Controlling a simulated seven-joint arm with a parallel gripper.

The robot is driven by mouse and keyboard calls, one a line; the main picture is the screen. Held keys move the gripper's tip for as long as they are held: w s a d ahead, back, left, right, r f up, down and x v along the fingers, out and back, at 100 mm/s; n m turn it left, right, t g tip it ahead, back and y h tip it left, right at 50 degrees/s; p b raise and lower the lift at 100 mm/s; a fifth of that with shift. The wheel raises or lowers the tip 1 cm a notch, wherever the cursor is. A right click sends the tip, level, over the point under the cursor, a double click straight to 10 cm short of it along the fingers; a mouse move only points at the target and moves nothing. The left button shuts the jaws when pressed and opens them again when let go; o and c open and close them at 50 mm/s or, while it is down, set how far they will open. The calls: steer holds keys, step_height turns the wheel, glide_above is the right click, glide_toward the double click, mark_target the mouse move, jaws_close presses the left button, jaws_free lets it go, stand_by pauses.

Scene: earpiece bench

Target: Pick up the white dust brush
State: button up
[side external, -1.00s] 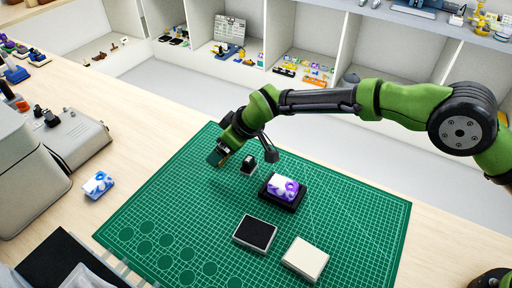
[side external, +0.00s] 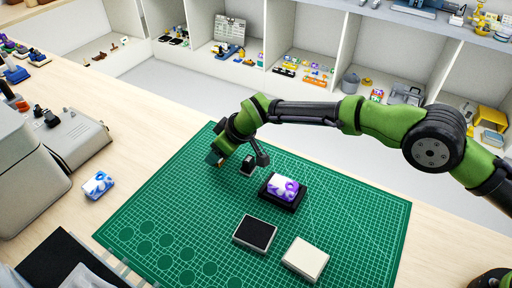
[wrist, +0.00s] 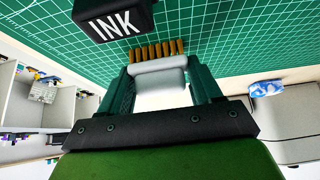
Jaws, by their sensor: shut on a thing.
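The white dust brush (wrist: 162,92) shows in the wrist view between the two green fingers of my gripper (wrist: 160,78). The fingers are shut on its white body, and its row of brown bristles points away from the gripper towards the green cutting mat (wrist: 225,30). In the side external view my gripper (side external: 215,156) is low over the far left part of the mat. The brush cannot be made out clearly there, and I cannot tell whether the bristles touch the mat.
A black block marked INK (wrist: 112,20) is close to the bristles; a small dark object (side external: 248,166) is beside my gripper. A purple-and-white box (side external: 283,187) rests on a black base. A black pad (side external: 255,234) and a cream pad (side external: 305,259) lie nearer. The mat's right side is clear.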

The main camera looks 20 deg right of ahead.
steer(key=shift+r, duration=5)
